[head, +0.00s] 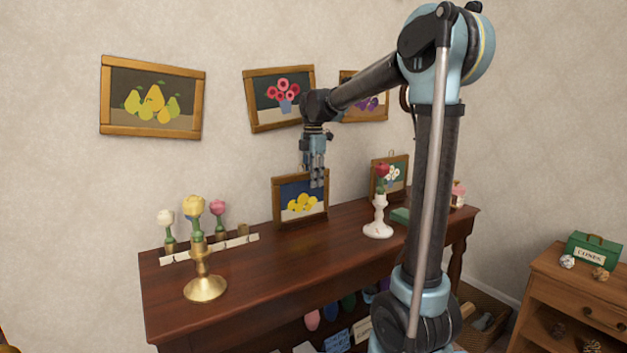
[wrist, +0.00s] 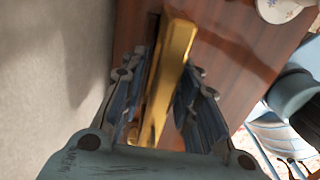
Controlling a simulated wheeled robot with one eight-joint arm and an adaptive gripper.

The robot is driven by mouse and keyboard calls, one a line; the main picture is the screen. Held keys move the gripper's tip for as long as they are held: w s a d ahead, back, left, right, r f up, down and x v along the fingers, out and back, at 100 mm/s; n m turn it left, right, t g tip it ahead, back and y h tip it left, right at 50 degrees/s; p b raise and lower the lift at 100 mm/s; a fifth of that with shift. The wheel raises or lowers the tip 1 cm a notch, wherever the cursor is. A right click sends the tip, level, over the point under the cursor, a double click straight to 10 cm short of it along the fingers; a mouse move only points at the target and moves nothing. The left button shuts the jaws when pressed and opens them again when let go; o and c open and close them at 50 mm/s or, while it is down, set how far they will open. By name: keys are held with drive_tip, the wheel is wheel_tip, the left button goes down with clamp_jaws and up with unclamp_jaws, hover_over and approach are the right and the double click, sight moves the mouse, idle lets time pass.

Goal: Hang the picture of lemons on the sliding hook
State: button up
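The picture of lemons (head: 301,205), yellow fruit on dark blue in a wooden frame, stands upright on the brown mantel shelf against the wall. My gripper (head: 318,183) points down at its upper right part in the head view. In the wrist view the frame's golden top edge (wrist: 172,70) runs between my two fingers (wrist: 165,105). The fingers are apart, one on each side of the frame, and no firm grip shows. I cannot make out the sliding hook in either view.
Pictures of pears (head: 152,98), pink flowers (head: 280,97) and purple fruit (head: 365,97) hang on the wall. A white vase (head: 378,218) with a red flower and a brass candlestick (head: 205,287) stand on the shelf (head: 300,255). A smaller flower picture (head: 390,175) leans at right.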

idle(0.3)
wheel_tip(320, 180, up, 17)
drive_tip(key=shift+w+r, duration=0.15)
drive_tip(key=shift+r, duration=0.05)
idle(0.4)
drive_tip(key=s+d+f+m+t, duration=0.1)
drive_tip(key=s+d+f+m, duration=1.1)
drive_tip(key=s+d+f, duration=0.35)
drive_tip(key=s+d+f+m, duration=0.3)
drive_tip(key=s+f+m, duration=0.3)
drive_tip(key=f, duration=0.5)
drive_tip(key=s+d+f+m+t, duration=0.1)
drive_tip(key=s+d+f+m, duration=0.2)
drive_tip(key=s+f+m, duration=0.3)
drive_tip(key=s+f, duration=0.4)
drive_tip(key=f, duration=0.1)
drive_tip(key=shift+s+m, duration=0.3)
drive_tip(key=shift+w+f, duration=0.2)
drive_tip(key=shift+w, duration=0.2)
